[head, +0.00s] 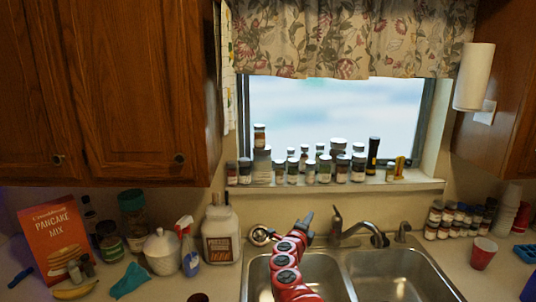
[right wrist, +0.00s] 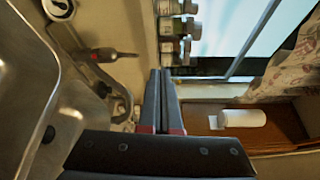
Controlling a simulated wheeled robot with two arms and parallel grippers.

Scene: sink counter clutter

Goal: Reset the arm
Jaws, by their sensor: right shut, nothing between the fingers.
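My right arm, red with dark joints, reaches up over the double sink in the head view. My right gripper (head: 307,220) is at its end, in front of the wall below the windowsill and left of the faucet. In the right wrist view the two dark fingers (right wrist: 157,100) lie together, shut with nothing between them. They point toward the sill jars and window. My left gripper is not in view.
The sink (head: 395,272) and faucet (head: 352,228) are close to the arm. Several jars (head: 325,168) line the windowsill. A white jug (head: 221,232), spray bottle (head: 188,246) and pancake mix box (head: 55,237) stand left. A red cup (head: 483,254) stands right.

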